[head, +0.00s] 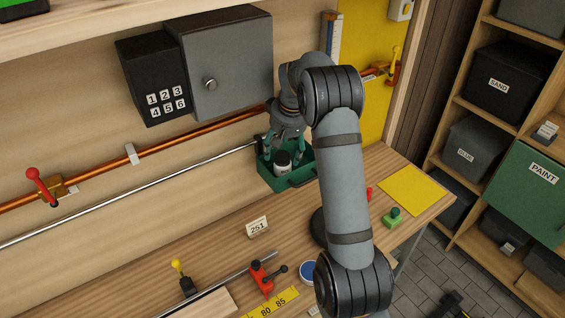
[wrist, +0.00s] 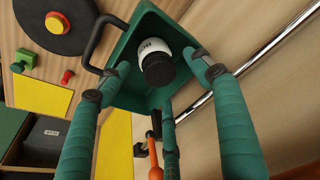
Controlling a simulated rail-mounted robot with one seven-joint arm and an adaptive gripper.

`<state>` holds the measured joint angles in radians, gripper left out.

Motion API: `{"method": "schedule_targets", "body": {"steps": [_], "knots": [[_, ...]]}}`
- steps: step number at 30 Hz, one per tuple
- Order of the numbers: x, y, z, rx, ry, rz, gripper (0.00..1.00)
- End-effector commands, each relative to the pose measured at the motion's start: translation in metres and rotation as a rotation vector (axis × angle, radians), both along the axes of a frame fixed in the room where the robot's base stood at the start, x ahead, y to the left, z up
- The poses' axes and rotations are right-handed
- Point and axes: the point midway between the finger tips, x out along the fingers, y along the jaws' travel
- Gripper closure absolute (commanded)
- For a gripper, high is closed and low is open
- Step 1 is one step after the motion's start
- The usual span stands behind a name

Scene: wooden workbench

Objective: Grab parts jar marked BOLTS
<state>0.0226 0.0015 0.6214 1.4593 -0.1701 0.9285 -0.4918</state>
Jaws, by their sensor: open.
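The parts jar (wrist: 155,62) has a white label on which the letters "BO" can be read and a black lid. It sits inside a green tray (wrist: 119,88) with a dark handle. In the head view the jar (head: 282,162) is in the green tray (head: 301,178) at the back of the bench, below the grey box. My gripper (head: 283,155) has green padded fingers and is open. In the wrist view its fingers (wrist: 160,85) spread around the jar from outside, with a gap between fingers and jar.
A copper pipe (head: 105,168) and a steel rod (head: 120,207) run along the wall by the tray. A grey box with a keypad (head: 218,75) hangs above. A number card (head: 257,227) stands on the bench. A yellow sheet (head: 415,190) lies at the right.

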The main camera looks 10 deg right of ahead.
Motion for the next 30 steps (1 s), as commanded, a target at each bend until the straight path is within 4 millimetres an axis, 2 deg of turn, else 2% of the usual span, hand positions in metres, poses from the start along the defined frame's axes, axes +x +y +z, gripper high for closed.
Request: {"method": "schedule_targets", "body": {"steps": [6,14,30], "knots": [[0.005,0.001,-0.027,0.000,0.003,0.000,0.36],[0.008,0.001,-0.030,-0.001,0.000,0.000,0.36],[0.008,0.001,-0.030,0.000,0.000,0.001,0.67]]}}
